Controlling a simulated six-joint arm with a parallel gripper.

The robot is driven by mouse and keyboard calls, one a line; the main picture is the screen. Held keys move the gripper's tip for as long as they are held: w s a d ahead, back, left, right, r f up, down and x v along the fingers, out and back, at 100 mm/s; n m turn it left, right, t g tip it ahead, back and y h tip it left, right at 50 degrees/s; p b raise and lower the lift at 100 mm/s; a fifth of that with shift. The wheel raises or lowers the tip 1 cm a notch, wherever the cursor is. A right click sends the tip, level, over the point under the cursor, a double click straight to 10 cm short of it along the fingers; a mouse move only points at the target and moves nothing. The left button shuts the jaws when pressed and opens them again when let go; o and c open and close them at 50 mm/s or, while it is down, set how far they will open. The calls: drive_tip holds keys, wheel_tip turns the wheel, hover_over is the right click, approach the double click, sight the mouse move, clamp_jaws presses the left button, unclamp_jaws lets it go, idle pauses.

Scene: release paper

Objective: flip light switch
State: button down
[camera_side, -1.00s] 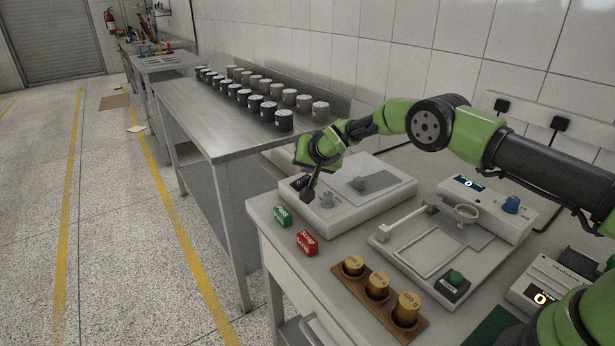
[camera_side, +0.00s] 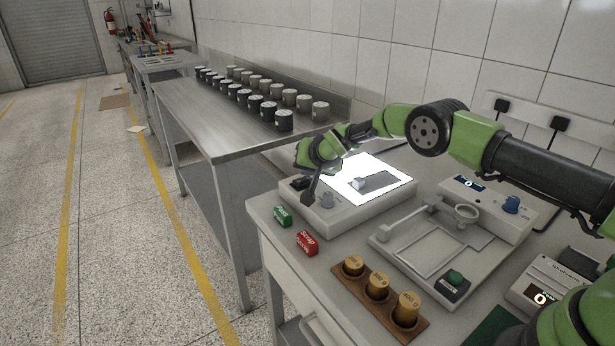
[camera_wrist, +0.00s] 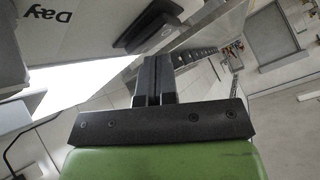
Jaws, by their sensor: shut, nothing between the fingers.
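The light box (camera_side: 340,215) stands on the bench, and its top panel (camera_side: 398,181) glows bright white with a grey block (camera_side: 372,182) lying on it. The glow also shows in the wrist view (camera_wrist: 75,88). A black rocker switch (camera_side: 299,183) sits at the box's front left corner, beside a grey knob (camera_side: 327,200). In the wrist view the switch (camera_wrist: 150,27) lies just past the fingertips. My gripper (camera_side: 308,200) is shut and empty, its dark fingers close by the switch. I cannot tell whether they touch it. The fingers show pressed together in the wrist view (camera_wrist: 153,68).
Green (camera_side: 283,216) and red (camera_side: 307,243) labelled blocks stand in front of the box. A wooden rack (camera_side: 347,283) with brass weights is nearer the camera. A device with a ring and frame (camera_side: 440,230) is to the right. Several dark cans (camera_side: 284,120) stand on the metal table behind.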

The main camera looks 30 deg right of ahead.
sight(304, 179)
idle(0.4)
drive_tip(key=shift+a+r, duration=0.15)
drive_tip(key=shift+r, duration=0.6)
drive_tip(key=shift+a+r, duration=0.25)
drive_tip(key=shift+r, duration=1)
drive_tip(key=shift+a+r, duration=0.2)
drive_tip(key=shift+r, duration=1)
